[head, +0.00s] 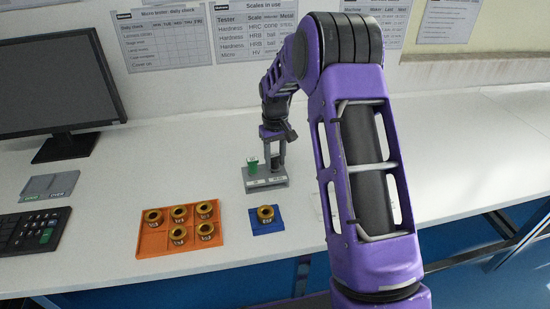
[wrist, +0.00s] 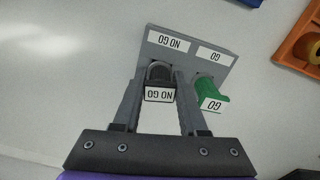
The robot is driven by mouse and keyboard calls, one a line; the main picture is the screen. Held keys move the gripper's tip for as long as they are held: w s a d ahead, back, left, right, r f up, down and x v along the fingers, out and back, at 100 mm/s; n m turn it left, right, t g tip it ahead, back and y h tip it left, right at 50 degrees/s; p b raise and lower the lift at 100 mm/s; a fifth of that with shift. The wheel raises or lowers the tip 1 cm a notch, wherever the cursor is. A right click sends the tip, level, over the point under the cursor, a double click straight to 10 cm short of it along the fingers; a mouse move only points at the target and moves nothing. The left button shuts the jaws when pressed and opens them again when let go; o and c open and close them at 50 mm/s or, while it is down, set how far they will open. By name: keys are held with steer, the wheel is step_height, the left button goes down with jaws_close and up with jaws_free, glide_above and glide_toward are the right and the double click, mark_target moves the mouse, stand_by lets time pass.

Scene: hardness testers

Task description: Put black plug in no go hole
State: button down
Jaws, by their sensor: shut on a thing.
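A grey block (head: 267,184) stands on the white table, with labels reading NO GO and GO; it also shows in the wrist view (wrist: 207,45). A green plug (head: 253,167) labelled GO stands upright at the block's GO side; it also shows in the wrist view (wrist: 211,92). My gripper (wrist: 160,75) is shut on the black plug (wrist: 160,71), whose tag reads NO GO. The plug is at the NO GO side of the block. Its lower end and the NO GO hole are hidden, so I cannot tell whether it is in the hole or just above.
An orange tray (head: 157,242) with several brass rings lies front left. A grey tray (head: 48,187), keyboard (head: 42,231) and monitor (head: 55,90) are further left.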

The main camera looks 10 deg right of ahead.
steer(key=shift+f, duration=0.2)
steer(key=shift+c, duration=1.8)
jaws_free()
steer(key=shift+r, duration=0.1)
step_height(320, 180, up, 18)
steer(key=p, duration=0.2)
steer(key=shift+f, duration=0.25)
